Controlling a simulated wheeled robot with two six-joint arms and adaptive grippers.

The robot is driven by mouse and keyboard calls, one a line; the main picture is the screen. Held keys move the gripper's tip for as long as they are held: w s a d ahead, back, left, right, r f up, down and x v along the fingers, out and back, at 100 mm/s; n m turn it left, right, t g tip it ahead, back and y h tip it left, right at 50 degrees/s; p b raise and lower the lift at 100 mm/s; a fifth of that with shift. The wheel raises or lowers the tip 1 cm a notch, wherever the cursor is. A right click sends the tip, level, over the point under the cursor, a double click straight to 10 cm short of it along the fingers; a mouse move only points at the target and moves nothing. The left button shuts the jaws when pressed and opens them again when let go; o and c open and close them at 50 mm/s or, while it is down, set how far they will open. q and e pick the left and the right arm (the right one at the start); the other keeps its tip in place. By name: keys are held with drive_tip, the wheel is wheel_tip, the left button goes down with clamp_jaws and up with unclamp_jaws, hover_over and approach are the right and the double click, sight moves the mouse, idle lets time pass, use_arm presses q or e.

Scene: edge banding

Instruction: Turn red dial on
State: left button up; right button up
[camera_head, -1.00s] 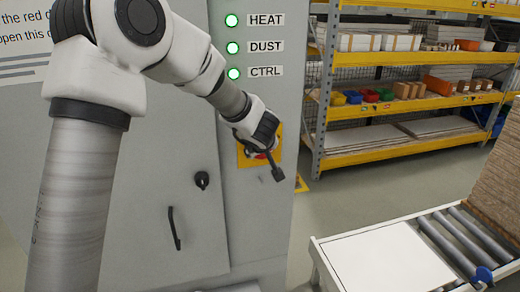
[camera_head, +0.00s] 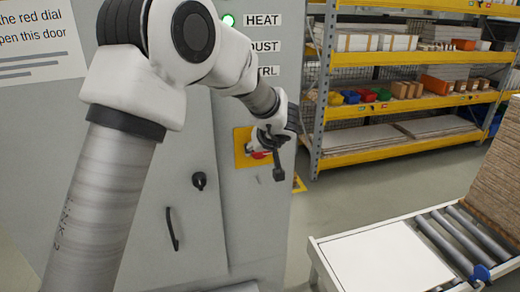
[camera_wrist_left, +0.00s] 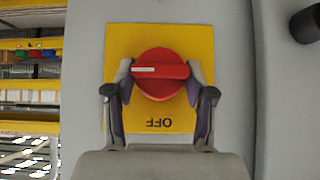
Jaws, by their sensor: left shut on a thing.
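The red dial (camera_wrist_left: 161,73) sits on a yellow plate (camera_wrist_left: 116,38) on the grey cabinet front. In the left wrist view its grip bar lies level, with a white mark at the left end. The word OFF appears upside down below it. My left gripper (camera_wrist_left: 160,80) has one finger on each side of the dial and is shut on it. In the head view the dial (camera_head: 258,155) is mostly hidden behind my wrist, and the yellow plate (camera_head: 241,148) shows around it. My right gripper is not in view.
The cabinet has a black knob (camera_head: 199,180) and a black door handle (camera_head: 172,229) left of the dial. One green light (camera_head: 228,20) shows beside HEAT. Yellow shelving (camera_head: 400,140) stands behind at right, and a roller conveyor (camera_head: 450,240) at lower right.

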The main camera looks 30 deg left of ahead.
use_arm(q)
drive_tip(key=shift+f, duration=0.2)
drive_tip(key=o, duration=1.2)
drive_tip(key=v, duration=1.1)
drive_tip(key=shift+d+r, duration=0.25)
drive_tip(key=shift+r, duration=0.05)
drive_tip(key=shift+s, duration=0.1)
